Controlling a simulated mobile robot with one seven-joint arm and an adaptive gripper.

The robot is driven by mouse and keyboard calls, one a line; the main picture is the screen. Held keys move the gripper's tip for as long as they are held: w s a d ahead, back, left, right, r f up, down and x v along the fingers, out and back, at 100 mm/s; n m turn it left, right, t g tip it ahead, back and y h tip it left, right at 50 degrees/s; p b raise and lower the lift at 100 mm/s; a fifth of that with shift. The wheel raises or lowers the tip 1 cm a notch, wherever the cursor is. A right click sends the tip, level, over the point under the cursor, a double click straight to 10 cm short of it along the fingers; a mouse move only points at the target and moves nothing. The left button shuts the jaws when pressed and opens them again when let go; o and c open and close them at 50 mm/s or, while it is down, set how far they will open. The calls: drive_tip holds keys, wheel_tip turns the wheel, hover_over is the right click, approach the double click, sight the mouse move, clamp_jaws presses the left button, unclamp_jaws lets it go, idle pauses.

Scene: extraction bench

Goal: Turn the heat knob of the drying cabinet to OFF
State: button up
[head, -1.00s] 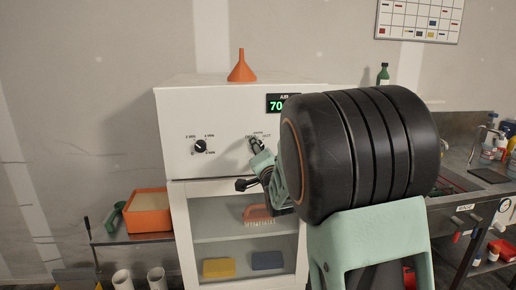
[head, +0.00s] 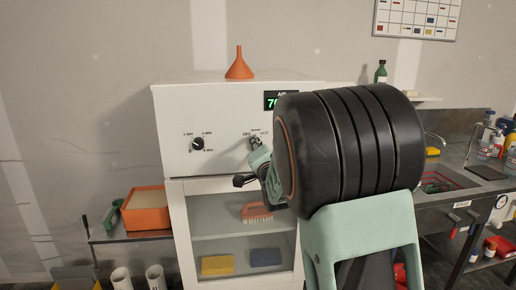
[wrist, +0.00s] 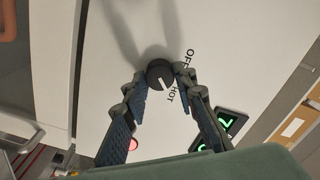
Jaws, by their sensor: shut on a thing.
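The drying cabinet (head: 170,122) is a white box with a control panel above a glazed door. Its heat knob (wrist: 157,71) is dark and round with a white pointer line. In the wrist view the line points to the lower right, toward the HOT label (wrist: 172,96). The OFF label (wrist: 189,58) is to the upper right of the knob. My gripper (wrist: 160,79) is shut on the knob, one finger on each side. The right finger covers part of the panel between the labels. In the head view my gripper (head: 256,152) hides most of the knob.
A second dark knob (head: 198,144) with minute marks is on the panel's left. A green display (head: 271,102) is partly hidden by my arm. An orange funnel (head: 239,66) stands on top. An orange box (head: 147,223) is on the left shelf; a sink bench (head: 478,203) is at right.

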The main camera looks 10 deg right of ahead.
drive_tip(key=shift+f+n+b, duration=0.15)
drive_tip(key=shift+n+b, duration=0.15)
drive_tip(key=shift+b, duration=0.2)
drive_tip(key=shift+n+b, duration=8.6)
drive_tip(key=shift+b, duration=1.05)
drive_tip(key=o, duration=1.2)
drive_tip(key=shift+c, duration=0.2)
drive_tip(key=shift+r, duration=0.2)
